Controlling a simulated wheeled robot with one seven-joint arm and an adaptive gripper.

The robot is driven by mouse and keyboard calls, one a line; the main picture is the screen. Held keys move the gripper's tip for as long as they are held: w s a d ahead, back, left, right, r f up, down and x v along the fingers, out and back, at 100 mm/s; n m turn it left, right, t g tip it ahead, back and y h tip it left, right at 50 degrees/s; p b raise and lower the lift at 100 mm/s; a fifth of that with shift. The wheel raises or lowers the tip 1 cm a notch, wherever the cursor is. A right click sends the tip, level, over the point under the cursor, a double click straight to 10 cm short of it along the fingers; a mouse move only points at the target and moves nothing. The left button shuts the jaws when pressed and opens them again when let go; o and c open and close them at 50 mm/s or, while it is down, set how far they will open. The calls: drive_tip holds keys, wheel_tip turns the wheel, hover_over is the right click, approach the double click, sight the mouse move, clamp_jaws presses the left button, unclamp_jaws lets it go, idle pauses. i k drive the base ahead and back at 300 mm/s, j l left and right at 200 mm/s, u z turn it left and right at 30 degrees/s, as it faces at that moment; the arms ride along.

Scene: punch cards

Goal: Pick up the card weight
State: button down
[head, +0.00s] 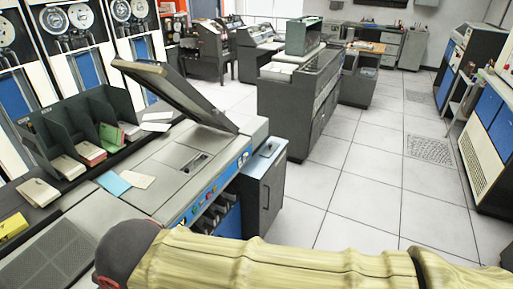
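I cannot make out a card weight for certain in the head view. A grey card machine (150,170) with a tilted dark plate (180,95) stands at the left centre. A small recessed part (190,162) on its top is too small to identify. A blue card (113,183) and a cream card (139,180) lie flat on it. My arm, in a yellowish cover with a dark grey end, crosses the bottom of the view and hides part of the machine's front. My gripper's fingers do not show.
A dark divided rack (85,125) holds card stacks at the left. A cream card stack (38,193) and a yellow item (12,227) lie in front. A grey cabinet (263,190) adjoins the machine. Open tiled floor (365,190) lies to the right, with blue-panelled cabinets (487,140) beyond.

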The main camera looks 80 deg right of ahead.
sight(268, 151)
drive_tip(key=z, duration=2.6)
drive_tip(key=i+l+u, duration=0.35)
drive_tip(key=i+l, duration=0.2)
drive_tip(key=i, duration=0.3)
drive_tip(key=i+l+u, duration=0.3)
drive_tip(key=i+l, duration=0.45)
drive_tip(key=i+l+u, duration=0.35)
drive_tip(key=i+l, duration=0.3)
drive_tip(key=l, duration=0.25)
